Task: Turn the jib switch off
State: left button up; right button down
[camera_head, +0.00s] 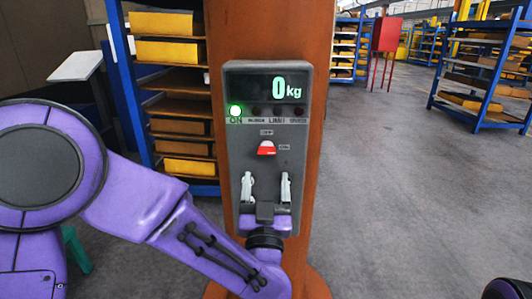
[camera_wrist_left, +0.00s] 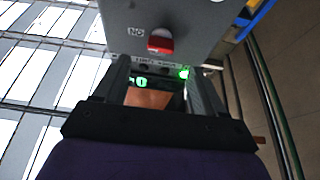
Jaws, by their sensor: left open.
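The jib switch (camera_head: 266,148) is a small red knob with a white edge on the front of a grey control box (camera_head: 232,165). One small label is above it and another is to its right; I cannot read them surely. The box display (camera_head: 281,88) reads 0 kg, and the green ON lamp (camera_head: 235,111) is lit. My left gripper (camera_head: 266,178) is open and empty, its two fingers apart just below the switch in the head view. In the left wrist view the switch (camera_wrist_left: 160,41) shows beyond the fingertips of the gripper (camera_wrist_left: 160,62), apart from them. My right gripper is not in view.
The box is mounted on an orange column (camera_head: 318,120). A blue shelf rack (camera_head: 122,75) with yellow and brown boxes stands behind at left. Another rack (camera_head: 475,85) and a red cabinet (camera_head: 386,34) stand far right. The floor (camera_head: 400,190) at right is clear.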

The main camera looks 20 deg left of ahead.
aim_at(266, 153)
pick_arm(q)
jog(key=p+x, duration=0.2)
jog(key=x, duration=0.4)
jog(key=shift+a, duration=0.1)
jog(key=shift+w+a+r, duration=0.1)
jog(key=shift+w+a, duration=0.05)
jog(key=shift+w, duration=0.45)
jog(key=c, duration=1.1)
jog(key=shift+o, duration=0.2)
